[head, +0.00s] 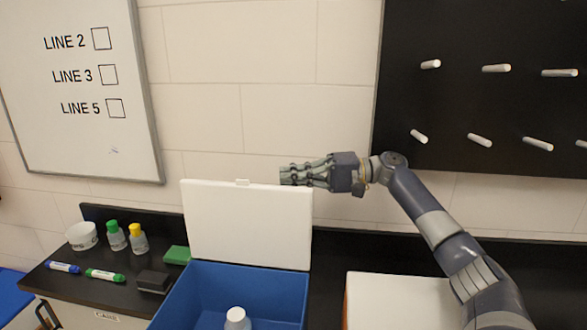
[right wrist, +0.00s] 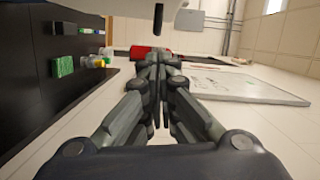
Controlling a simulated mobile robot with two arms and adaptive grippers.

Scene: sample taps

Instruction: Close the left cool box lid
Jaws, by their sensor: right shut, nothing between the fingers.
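The left cool box (head: 200,283) is a blue box at the bottom of the head view. Its white lid (head: 248,225) stands open and upright along the back edge. A bottle with a white cap (head: 237,318) is inside. My right gripper (head: 284,175) is shut and empty, with its fingers pointing left, near the lid's top right corner. I cannot tell from this view whether it touches the lid. Its shut fingers also show in the right wrist view (right wrist: 158,62). My left gripper is not in view.
A second box with a flat white lid (head: 395,302) is at the right, under my right arm. A pegboard (head: 490,100) is behind my arm.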

